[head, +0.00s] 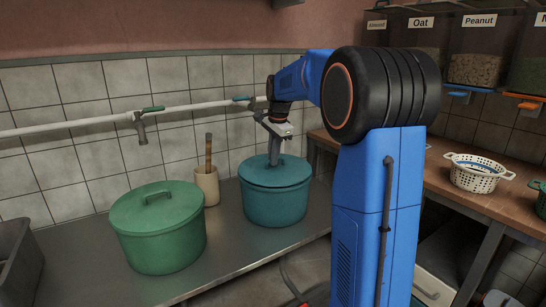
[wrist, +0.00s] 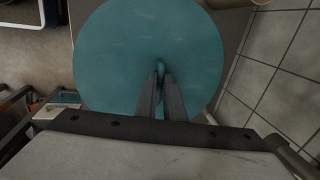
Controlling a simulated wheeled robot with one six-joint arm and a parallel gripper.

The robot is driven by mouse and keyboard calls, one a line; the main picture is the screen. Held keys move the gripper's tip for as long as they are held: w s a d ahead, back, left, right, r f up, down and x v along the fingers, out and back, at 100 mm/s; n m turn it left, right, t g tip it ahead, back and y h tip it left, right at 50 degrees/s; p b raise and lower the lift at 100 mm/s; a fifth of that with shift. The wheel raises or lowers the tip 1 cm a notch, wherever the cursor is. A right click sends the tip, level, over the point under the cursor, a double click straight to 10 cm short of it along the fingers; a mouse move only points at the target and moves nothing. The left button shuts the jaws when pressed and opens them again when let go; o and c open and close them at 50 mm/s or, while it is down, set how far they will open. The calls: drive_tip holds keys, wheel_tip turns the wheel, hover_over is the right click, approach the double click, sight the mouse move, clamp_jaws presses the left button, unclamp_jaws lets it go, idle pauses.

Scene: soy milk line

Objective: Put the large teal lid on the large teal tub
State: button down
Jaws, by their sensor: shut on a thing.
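The large teal tub (head: 275,208) stands on the metal counter by the tiled wall. The large teal lid (head: 262,177) is at the top of the tub and looks about level; I cannot tell whether it is fully seated. My gripper (head: 275,160) points down from above and is shut on the lid's handle. In the wrist view the round teal lid (wrist: 120,50) fills the upper middle, and the two fingers of my gripper (wrist: 161,75) close around its handle (wrist: 160,66). The lid hides the tub in the wrist view.
A green lidded tub (head: 160,235) stands to the left, with a beige holder (head: 206,185) containing a wooden stick behind it. A white pipe (head: 80,124) with taps runs along the wall. A wooden counter at right holds a white colander (head: 480,175).

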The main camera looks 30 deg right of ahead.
sight(278, 171)
drive_tip(key=shift+f, duration=0.45)
drive_tip(key=c, duration=1.8)
unclamp_jaws()
drive_tip(key=s+r, duration=0.3)
drive_tip(key=r, duration=1.4)
drive_tip(key=shift+s, duration=0.2)
drive_tip(key=s+a+f+n+t, duration=0.1)
drive_tip(key=s+a+f+n, duration=0.35)
drive_tip(key=s, duration=0.45)
drive_tip(key=s+a+f+n, duration=0.4)
drive_tip(key=s+a+f, duration=0.2)
drive_tip(key=s, duration=0.3)
drive_tip(key=s+a+f+n+t, duration=0.1)
drive_tip(key=s+a+f+n, duration=0.4)
drive_tip(key=s, duration=0.4)
drive_tip(key=s+a+f+n, duration=0.2)
drive_tip(key=s+f+n, duration=0.2)
drive_tip(key=s+f, duration=0.5)
drive_tip(key=shift+f+t, duration=0.3)
drive_tip(key=shift+f, duration=0.2)
